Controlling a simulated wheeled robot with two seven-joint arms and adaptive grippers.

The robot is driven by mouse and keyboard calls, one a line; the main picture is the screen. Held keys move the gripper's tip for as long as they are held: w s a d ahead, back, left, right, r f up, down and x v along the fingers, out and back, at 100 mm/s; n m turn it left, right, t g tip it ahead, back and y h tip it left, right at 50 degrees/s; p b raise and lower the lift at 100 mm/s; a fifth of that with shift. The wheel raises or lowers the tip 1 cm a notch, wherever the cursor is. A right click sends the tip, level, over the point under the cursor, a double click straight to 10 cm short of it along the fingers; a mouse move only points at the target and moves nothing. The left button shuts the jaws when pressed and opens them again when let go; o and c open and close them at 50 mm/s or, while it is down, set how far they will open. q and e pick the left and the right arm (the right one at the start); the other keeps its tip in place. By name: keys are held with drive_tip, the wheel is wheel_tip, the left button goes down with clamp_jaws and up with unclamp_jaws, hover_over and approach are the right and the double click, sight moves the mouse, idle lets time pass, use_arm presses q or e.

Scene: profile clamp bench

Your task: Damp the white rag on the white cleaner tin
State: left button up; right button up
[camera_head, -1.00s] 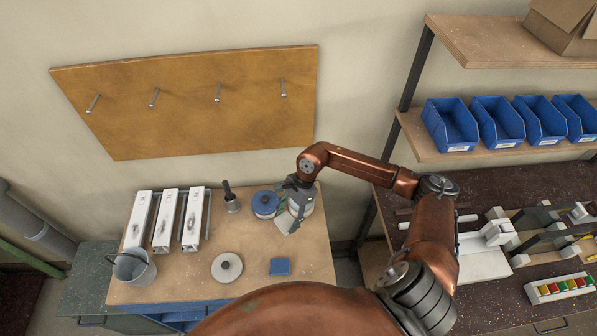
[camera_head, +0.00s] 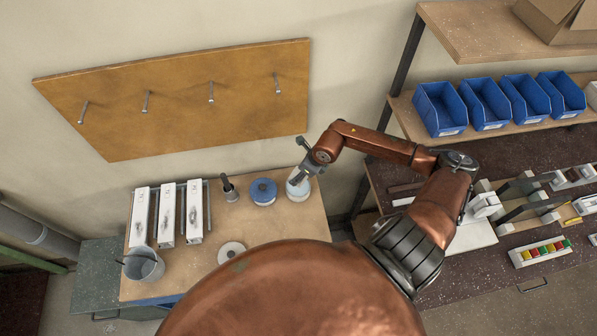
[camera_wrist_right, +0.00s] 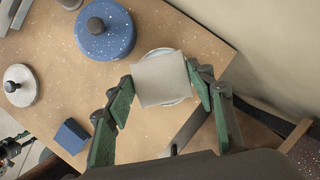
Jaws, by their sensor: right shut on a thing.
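My right gripper (camera_head: 301,176) is at the bench's back right corner, above the round white cleaner tin (camera_head: 298,191). In the right wrist view my right gripper (camera_wrist_right: 160,82) is shut on the white rag (camera_wrist_right: 160,76), a flat pale square between the green-padded fingers. The rag covers most of the tin, and only parts of the tin's rim show around it. I cannot tell whether the rag touches the tin.
A blue tin (camera_head: 263,191) with a dark knob (camera_wrist_right: 95,25) stands just left. A dark-handled brush (camera_head: 229,187), a white knobbed disc (camera_head: 231,250), a bucket (camera_head: 143,264) and white clamped profiles (camera_head: 166,213) share the bench. A blue block (camera_wrist_right: 70,136) lies nearer.

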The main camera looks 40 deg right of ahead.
drive_tip(key=shift+f+b, duration=1.3)
drive_tip(key=shift+f, duration=1.5)
drive_tip(key=shift+f+b, duration=0.55)
idle(0.3)
drive_tip(key=shift+r+p, duration=2.05)
drive_tip(key=shift+r, duration=1.55)
